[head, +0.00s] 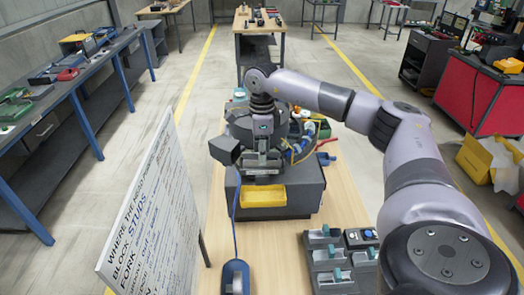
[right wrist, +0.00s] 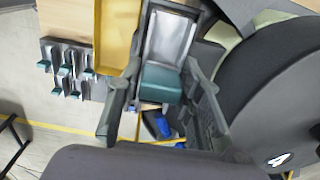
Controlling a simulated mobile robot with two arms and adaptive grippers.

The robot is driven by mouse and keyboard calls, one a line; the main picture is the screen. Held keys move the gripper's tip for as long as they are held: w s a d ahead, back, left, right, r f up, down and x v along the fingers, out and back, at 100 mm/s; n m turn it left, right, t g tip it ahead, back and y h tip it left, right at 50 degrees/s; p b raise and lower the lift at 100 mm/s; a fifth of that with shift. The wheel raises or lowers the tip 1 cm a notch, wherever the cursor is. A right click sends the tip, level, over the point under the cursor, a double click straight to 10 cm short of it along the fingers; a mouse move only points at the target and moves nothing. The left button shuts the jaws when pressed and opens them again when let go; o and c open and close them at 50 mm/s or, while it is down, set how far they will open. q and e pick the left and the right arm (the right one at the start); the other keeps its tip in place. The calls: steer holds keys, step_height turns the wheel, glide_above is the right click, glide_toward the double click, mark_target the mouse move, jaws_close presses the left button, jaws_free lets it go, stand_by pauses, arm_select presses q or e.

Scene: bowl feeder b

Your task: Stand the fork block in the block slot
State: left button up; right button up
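My right gripper (head: 262,160) is at the front of the dark bowl feeder (head: 272,122), above its yellow tray (head: 263,196). In the right wrist view the right gripper (right wrist: 163,72) has its two fingers apart. A teal block (right wrist: 160,84) shows between them at the end of a grey metal channel (right wrist: 170,38); I cannot tell whether it is the fork block or whether a finger touches it. A grey rack (head: 326,277) at the front right holds several teal pieces; I cannot tell which opening is the block slot. My left gripper is not in view.
A white sign (head: 150,215) with lettering stands at the left of the wooden table (head: 345,205). A blue holder (head: 235,277) with a cable sits at the front. Hoses and a green bin are right of the feeder.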

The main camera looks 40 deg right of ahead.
steer(key=shift+o, duration=2.3)
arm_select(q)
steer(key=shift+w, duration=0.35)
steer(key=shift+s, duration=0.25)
arm_select(e)
steer(key=shift+r, duration=0.25)
step_height(320, 180, up, 6)
steer(key=b, duration=0.3)
steer(key=shift+w+f, duration=0.1)
steer(key=shift+w, duration=0.05)
step_height(320, 180, up, 5)
steer(key=shift+f+b, duration=0.1)
steer(key=shift+b, duration=0.2)
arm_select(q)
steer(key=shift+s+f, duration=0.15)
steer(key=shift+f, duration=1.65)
arm_select(e)
steer(key=shift+r, duration=0.6)
